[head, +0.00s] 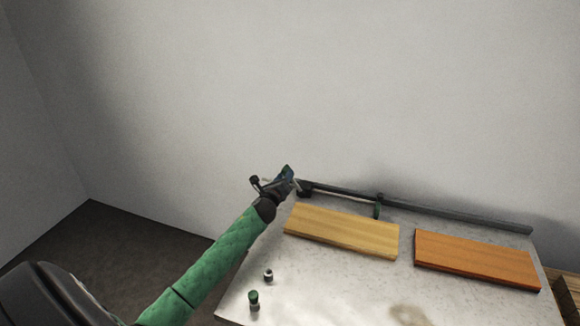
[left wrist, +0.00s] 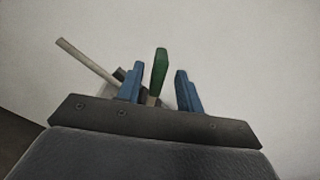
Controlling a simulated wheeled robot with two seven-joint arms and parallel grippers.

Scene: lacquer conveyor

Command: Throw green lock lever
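The green lock lever (left wrist: 161,68) stands upright in the left wrist view, between the two blue fingers of my left gripper (left wrist: 159,78). The fingers are apart, with a gap on both sides of the lever, so the gripper is open around it and not clamped. In the head view my left gripper (head: 287,180) is at the left end of a dark rail (head: 450,213) along the back of the table. The lever is mostly hidden by the gripper there. My right gripper is not in view.
A pale yellow board (head: 343,231) and an orange board (head: 477,259) lie on the light table (head: 330,290). A small green piece (head: 377,211) hangs at the rail's middle. A green-topped knob (head: 253,299) and a small metal one (head: 268,275) stand at front left. A wall rises behind.

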